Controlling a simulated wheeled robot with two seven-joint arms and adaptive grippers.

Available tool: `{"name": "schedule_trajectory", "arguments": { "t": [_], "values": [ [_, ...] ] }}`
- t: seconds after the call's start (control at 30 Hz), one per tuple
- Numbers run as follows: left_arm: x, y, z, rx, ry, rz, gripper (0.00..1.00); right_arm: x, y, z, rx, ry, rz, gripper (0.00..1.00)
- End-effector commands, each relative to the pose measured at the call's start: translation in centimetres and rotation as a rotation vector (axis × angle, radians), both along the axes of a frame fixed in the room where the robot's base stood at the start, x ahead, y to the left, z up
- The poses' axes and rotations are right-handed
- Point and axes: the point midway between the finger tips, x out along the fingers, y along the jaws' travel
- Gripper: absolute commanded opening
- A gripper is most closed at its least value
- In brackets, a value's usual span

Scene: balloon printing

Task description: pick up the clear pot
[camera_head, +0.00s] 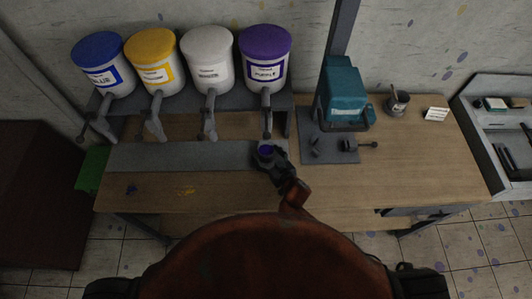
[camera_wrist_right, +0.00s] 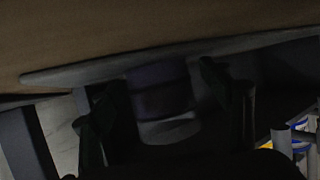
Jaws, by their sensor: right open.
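The clear pot (camera_head: 266,149) stands under the purple dispenser's spout, at the front of the grey strip on the bench, and looks purple inside. My right gripper (camera_head: 270,159) is open with its fingers at the pot. In the right wrist view the pot (camera_wrist_right: 163,98) shows as a dark purple cylinder with a paler end, between the two open fingers (camera_wrist_right: 170,110). That view is dark, and I cannot tell whether the fingers touch the pot. My left gripper is not in view.
Blue (camera_head: 101,65), yellow (camera_head: 154,60), white (camera_head: 208,58) and purple (camera_head: 265,57) paint tubs stand on a rack behind the grey strip (camera_head: 180,156). A teal machine (camera_head: 342,92) stands right of the pot. A grey cup (camera_head: 397,103) and white card (camera_head: 435,114) lie beyond. The bench's right front is clear.

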Motion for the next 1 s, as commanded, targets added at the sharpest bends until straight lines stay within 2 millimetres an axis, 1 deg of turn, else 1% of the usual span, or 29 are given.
{"name": "schedule_trajectory", "arguments": {
  "t": [0.07, 0.17, 0.6, 0.9, 0.93, 0.97, 1.0],
  "values": [
    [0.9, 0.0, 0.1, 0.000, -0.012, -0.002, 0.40, 0.0, 0.0, 0.0, 0.000, 0.000, 0.000, 0.71],
    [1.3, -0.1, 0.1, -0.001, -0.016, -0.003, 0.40, 0.0, 0.0, 0.0, 0.000, 0.000, -0.001, 0.70],
    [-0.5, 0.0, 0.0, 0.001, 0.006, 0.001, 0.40, 0.0, -0.1, 0.0, 0.000, 0.000, -0.002, 0.40],
    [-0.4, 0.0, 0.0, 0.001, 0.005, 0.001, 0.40, 0.0, -0.1, 0.1, 0.000, 0.000, -0.002, 0.19],
    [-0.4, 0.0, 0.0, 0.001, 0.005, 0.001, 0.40, 0.0, -0.1, 0.1, 0.001, -0.002, -0.001, 0.19],
    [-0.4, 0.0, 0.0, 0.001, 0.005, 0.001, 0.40, 0.0, -0.1, 0.1, 0.001, -0.002, -0.001, 0.15],
    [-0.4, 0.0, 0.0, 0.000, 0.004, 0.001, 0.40, 0.0, -0.1, 0.1, 0.001, -0.002, -0.001, 0.14]
  ]
}}
